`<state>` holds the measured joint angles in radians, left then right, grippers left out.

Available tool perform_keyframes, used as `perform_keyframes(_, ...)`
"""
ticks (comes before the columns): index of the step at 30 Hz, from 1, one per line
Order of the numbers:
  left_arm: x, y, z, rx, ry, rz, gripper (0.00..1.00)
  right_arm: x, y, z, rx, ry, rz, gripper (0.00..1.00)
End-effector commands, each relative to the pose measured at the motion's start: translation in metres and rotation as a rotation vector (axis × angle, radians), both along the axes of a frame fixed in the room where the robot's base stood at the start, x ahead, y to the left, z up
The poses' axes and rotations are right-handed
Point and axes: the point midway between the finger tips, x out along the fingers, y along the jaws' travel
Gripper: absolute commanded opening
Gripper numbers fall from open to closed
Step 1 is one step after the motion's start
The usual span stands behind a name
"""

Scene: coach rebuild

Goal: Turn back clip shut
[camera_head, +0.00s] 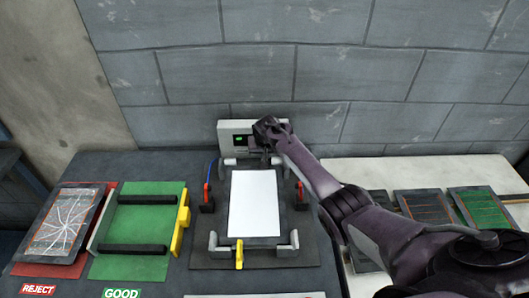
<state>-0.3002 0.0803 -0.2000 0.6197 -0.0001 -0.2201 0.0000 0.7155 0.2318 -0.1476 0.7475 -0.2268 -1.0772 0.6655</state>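A white panel (254,203) lies flat on the dark fixture plate (205,255) in the middle of the bench. A yellow front clip (239,253) stands at the panel's near edge, between two light grey corner blocks. The back clip is not clearly visible; the area behind the panel's far edge is mostly covered by my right gripper. My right gripper (265,152) reaches in from the right and points down there, in front of a grey box. Its fingers are small and dark, so I cannot tell whether they hold anything. My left gripper is not in view.
The grey box (235,129) with a green display stands behind the fixture. Red-tipped parts (206,195) flank the panel. At left are a green tray (145,200) with a yellow handle and a cracked panel (65,228) on red. More panels (481,208) lie at right.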

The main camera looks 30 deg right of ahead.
Motion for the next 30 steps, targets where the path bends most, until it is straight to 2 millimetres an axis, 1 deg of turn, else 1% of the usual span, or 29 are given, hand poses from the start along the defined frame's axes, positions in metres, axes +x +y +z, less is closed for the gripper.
perform_keyframes(6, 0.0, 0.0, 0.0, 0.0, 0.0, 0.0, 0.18, 0.0, 0.0, -0.001, -0.001, 0.001, 0.004, 0.0)
perform_keyframes(7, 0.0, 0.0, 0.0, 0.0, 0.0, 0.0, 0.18, 0.0, 0.0, -0.001, -0.001, 0.001, 0.004, 0.12)
perform_keyframes(9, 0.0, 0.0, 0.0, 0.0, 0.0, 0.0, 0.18, 0.0, 0.0, -0.001, -0.001, 0.0, 0.003, 0.18)
perform_keyframes(16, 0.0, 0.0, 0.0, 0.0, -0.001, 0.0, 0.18, 0.0, 0.0, 0.0, -0.002, 0.001, 0.001, 0.18)
perform_keyframes(20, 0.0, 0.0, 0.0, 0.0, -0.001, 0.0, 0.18, -0.001, 0.001, 0.003, 0.0, -0.001, 0.001, 0.18)
perform_keyframes(23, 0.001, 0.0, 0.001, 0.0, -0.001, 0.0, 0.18, -0.004, 0.002, 0.012, 0.0, -0.002, 0.002, 0.18)
perform_keyframes(30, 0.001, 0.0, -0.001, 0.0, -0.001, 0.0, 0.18, -0.016, 0.008, 0.042, 0.0, -0.002, 0.003, 0.18)
